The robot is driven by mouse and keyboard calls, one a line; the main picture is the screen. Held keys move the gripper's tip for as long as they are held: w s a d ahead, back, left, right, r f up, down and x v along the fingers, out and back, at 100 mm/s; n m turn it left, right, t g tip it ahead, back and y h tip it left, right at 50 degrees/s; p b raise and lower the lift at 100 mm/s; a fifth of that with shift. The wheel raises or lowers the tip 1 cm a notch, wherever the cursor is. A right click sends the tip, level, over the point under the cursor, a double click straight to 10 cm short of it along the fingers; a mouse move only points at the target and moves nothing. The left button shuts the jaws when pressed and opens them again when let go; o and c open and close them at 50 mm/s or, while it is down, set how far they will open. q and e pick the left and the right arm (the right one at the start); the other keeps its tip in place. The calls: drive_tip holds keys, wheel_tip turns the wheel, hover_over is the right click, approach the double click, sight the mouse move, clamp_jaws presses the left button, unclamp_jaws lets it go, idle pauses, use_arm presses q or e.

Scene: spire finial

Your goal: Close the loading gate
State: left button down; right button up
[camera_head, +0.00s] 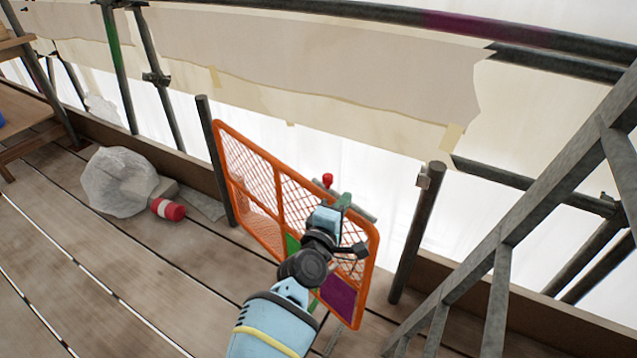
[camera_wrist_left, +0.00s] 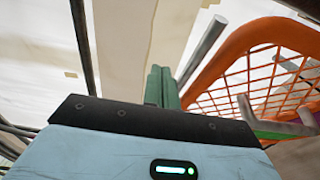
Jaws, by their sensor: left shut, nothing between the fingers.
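The orange mesh loading gate (camera_head: 262,190) hangs from a dark post (camera_head: 216,160) at its left end. Its right end stands apart from the right post (camera_head: 416,235), swung toward me, so the gate is ajar. A metal catch (camera_head: 424,178) sits near the top of that post. A grey bar with a red knob (camera_head: 328,180) shows near the gate's top edge; its mounting is partly hidden. My left gripper (camera_head: 343,201) is shut and empty by the gate's upper right part. In the left wrist view its green fingers (camera_wrist_left: 161,86) are together, left of the orange frame (camera_wrist_left: 235,52); contact is unclear.
A grey metal ladder or stair frame (camera_head: 505,240) stands at right, near the right post. Scaffold tubes and pale sheeting (camera_head: 330,75) run behind the gate.

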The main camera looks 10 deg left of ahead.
use_arm(q)
drive_tip(key=shift+p+v, duration=0.5)
drive_tip(key=shift+v, duration=1.25)
